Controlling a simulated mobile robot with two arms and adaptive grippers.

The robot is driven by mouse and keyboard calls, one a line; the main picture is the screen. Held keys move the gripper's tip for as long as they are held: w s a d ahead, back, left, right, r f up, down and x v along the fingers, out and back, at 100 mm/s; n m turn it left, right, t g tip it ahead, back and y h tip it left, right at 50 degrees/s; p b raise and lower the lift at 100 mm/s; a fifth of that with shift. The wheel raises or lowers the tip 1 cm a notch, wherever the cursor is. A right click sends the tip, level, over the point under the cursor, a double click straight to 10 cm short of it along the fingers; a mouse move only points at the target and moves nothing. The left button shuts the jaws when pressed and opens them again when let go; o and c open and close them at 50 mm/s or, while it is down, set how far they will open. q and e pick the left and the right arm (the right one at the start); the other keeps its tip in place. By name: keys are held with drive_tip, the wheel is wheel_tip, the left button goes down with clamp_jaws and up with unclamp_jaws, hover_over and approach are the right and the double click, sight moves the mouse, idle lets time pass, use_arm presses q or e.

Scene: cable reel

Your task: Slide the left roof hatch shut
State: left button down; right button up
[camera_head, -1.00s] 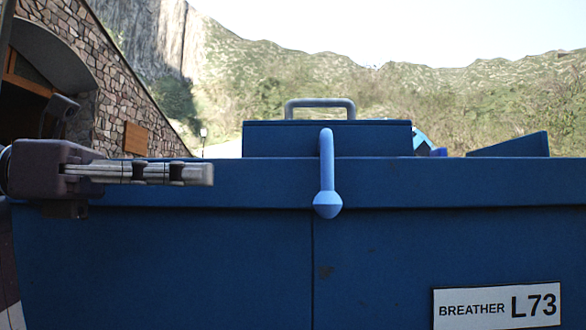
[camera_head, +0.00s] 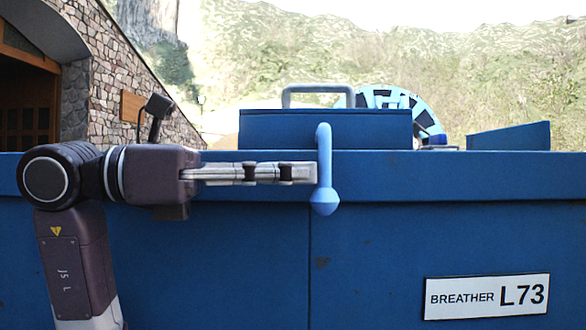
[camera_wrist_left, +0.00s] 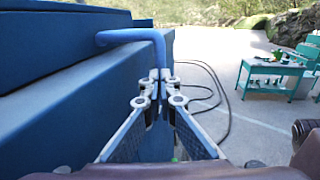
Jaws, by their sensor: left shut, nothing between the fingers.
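A blue housing (camera_head: 420,230) fills the front, with a seam down its face. On its roof stands a raised blue box (camera_head: 280,130) with a grey handle (camera_head: 318,89), which looks like the hatch. A light blue bent handle (camera_head: 323,165) hangs down over the housing's front edge, ending in a knob. My left gripper (camera_head: 312,172) is shut and empty, its tips right at the handle's left side. In the left wrist view the handle (camera_wrist_left: 135,36) bends down just beyond the fingertips (camera_wrist_left: 160,76); I cannot tell if they touch. My right gripper is out of view.
A blue wedge (camera_head: 510,137) sits at the roof's right. A blue and black reel (camera_head: 405,101) shows behind the box. A label plate (camera_head: 487,296) reads BREATHER L73. The wrist view shows a green workbench (camera_wrist_left: 270,76) and a black cable (camera_wrist_left: 222,105) on the ground.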

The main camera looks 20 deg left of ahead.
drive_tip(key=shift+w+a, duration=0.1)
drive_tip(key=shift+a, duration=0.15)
use_arm(q)
drive_tip(key=s+x, duration=0.1)
drive_tip(key=x, duration=0.7)
drive_tip(key=s+d+x, duration=0.1)
drive_tip(key=s+x, duration=0.1)
drive_tip(key=x, duration=0.6)
drive_tip(key=s+d+x, duration=0.1)
drive_tip(key=x, duration=0.7)
drive_tip(key=shift+s+d, duration=0.1)
drive_tip(key=shift+d, duration=0.1)
drive_tip(key=shift+r, duration=0.1)
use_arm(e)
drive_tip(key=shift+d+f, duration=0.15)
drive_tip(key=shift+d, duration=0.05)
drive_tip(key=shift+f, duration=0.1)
